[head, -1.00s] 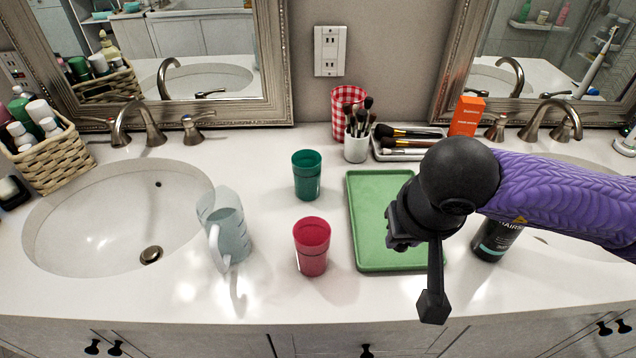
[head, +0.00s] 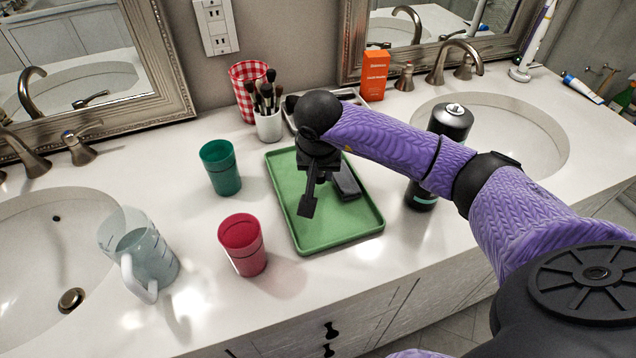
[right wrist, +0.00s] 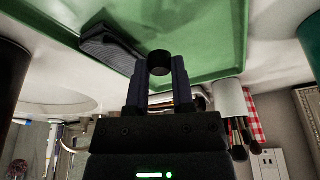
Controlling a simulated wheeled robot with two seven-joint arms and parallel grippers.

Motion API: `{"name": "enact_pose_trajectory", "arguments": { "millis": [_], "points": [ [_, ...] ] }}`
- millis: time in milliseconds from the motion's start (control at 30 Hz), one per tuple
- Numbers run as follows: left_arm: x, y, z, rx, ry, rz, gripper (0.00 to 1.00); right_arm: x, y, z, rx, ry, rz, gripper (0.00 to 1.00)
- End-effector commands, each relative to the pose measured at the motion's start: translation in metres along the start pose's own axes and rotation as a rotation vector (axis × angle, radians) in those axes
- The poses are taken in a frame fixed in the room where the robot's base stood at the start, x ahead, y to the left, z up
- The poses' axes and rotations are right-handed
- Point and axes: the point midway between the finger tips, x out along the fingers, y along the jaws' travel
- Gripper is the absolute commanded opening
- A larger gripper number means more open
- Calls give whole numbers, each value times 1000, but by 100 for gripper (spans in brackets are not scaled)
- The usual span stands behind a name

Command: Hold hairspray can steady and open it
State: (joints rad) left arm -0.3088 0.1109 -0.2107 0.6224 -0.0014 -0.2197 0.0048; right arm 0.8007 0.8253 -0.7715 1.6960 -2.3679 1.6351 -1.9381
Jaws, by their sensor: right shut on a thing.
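The black hairspray can (head: 452,122) stands upright on the counter right of the green tray. Its middle is hidden behind my right arm, and its silver nozzle top shows uncovered. A dark cylinder at the left edge of the right wrist view (right wrist: 10,85) looks like the can. My right gripper (head: 320,168) is over the tray, away from the can. In the right wrist view, its fingers (right wrist: 160,82) are shut on a small round black piece (right wrist: 160,62), which looks like the can's cap. My left gripper is out of view.
The green tray (head: 322,237) holds a dark block-like object (head: 345,182). Left of it stand a green cup (head: 221,168), a red cup (head: 243,245) and a clear pitcher (head: 140,255). A brush cup (head: 268,125) and orange box (head: 374,75) stand behind. A sink (head: 520,135) lies right.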

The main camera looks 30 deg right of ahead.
Motion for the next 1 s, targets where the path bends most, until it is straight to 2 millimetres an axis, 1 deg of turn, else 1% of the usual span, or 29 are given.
{"name": "enact_pose_trajectory", "arguments": {
  "millis": [33, 100, 300, 433, 467, 500, 533, 800, 867, 967, 1000],
  "points": [
    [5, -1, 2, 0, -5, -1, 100, 12, 0, 4, 0, -4, 1, 0],
    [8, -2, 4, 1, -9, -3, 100, 24, 0, 8, -1, -4, 0, 0],
    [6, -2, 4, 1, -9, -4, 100, 23, 0, 7, -2, 1, -2, 0],
    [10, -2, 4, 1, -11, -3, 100, 27, 0, 8, -2, 0, -1, 0],
    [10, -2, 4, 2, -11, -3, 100, 27, 0, 8, -2, 0, -1, 32],
    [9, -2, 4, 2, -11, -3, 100, 26, 0, 8, -2, 0, -1, 40],
    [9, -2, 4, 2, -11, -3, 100, 26, 0, 8, -2, 0, -1, 44],
    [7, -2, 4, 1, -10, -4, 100, 24, -1, 8, -2, 0, -2, 44],
    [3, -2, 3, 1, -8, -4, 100, 17, -1, 6, -2, 2, -4, 44],
    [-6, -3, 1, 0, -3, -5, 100, -8, 0, 5, -4, 5, -4, 44],
    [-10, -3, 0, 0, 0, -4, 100, -21, -1, 4, -4, 7, -5, 44]
  ]
}}
